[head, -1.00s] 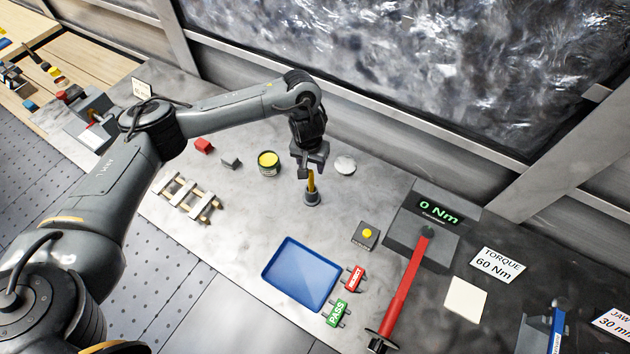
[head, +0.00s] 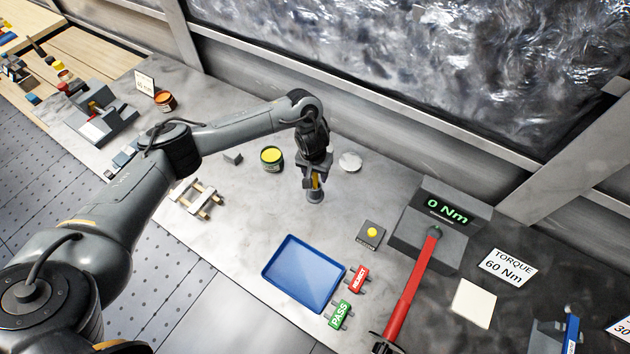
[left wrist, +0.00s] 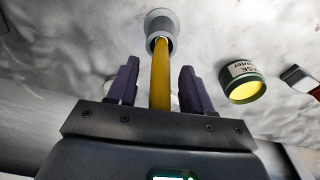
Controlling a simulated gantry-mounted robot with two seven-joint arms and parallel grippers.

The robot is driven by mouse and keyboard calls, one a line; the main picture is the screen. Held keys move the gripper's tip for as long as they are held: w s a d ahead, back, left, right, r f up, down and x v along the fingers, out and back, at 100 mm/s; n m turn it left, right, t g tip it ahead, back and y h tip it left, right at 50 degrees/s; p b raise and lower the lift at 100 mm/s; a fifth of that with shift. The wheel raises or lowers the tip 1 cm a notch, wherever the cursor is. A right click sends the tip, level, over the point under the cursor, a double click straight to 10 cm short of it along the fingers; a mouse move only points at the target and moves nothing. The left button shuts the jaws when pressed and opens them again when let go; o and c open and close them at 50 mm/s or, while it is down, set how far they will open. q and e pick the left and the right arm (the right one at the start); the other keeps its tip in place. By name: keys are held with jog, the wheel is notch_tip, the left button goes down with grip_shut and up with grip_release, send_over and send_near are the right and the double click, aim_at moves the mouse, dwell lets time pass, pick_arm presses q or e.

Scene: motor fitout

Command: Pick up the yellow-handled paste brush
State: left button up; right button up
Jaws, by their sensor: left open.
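The paste brush's yellow handle (left wrist: 160,78) stands upright in a small grey holder (head: 315,196) on the bench. The holder also shows at the top of the left wrist view (left wrist: 161,22). My left gripper (head: 313,181) is over the holder, pointing down. In the left wrist view its two dark fingers (left wrist: 158,85) are apart, one on each side of the yellow handle, with visible gaps. The brush's lower end is hidden inside the holder. My right gripper is not in view.
A paste tin with yellow contents (head: 271,158) stands close left of the holder. A white round disc (head: 350,162) lies close right. A blue tray (head: 304,272), a yellow button box (head: 370,235) and a red-handled torque wrench (head: 411,290) are nearer the front.

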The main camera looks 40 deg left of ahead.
pick_arm(q)
grip_shut()
dwell(0.3)
